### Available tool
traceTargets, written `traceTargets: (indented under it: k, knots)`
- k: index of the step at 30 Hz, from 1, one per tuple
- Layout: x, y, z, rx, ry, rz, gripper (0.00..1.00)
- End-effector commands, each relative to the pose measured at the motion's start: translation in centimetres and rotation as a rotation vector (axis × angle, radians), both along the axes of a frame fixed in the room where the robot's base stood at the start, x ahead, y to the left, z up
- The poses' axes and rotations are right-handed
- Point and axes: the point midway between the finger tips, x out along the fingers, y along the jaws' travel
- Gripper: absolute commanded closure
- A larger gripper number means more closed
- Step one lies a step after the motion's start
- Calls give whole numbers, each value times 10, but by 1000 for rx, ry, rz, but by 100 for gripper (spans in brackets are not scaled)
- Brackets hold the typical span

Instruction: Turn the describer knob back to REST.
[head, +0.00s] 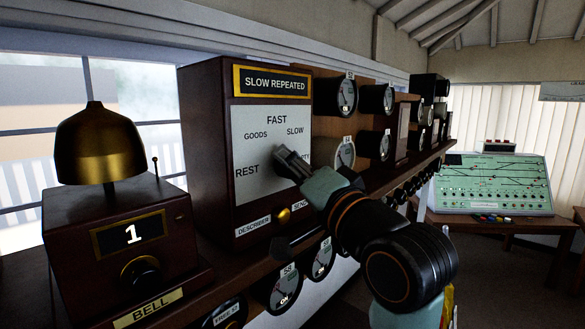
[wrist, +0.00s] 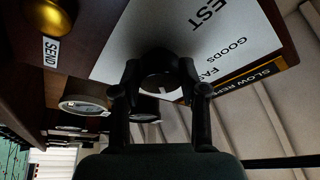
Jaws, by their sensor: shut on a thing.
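The describer (head: 212,150) is a dark wooden box with a white dial plate (head: 247,135). REST is at the plate's lower left. My gripper (head: 288,163) reaches the plate from the lower right and hides the knob in the head view. In the wrist view my fingers stand on both sides of the round dark describer knob (wrist: 160,74) and are shut on it. The knob's pointer direction is not clear. The plate, with REST, GOODS and FAST, shows tilted there (wrist: 150,30).
A brass send button (head: 283,215) sits below the plate. A bell box (head: 110,235) with a brass bell (head: 100,150) stands at the left. Several round dials line the shelf to the right. A pale green panel (head: 493,183) stands farther right.

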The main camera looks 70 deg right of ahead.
Motion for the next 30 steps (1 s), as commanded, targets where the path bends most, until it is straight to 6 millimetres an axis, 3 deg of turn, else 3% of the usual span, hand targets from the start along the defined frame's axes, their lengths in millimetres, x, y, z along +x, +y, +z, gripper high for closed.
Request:
traceTargets:
  k: [30]
  knots:
    - [0,0,-2,-838,296,1,92]
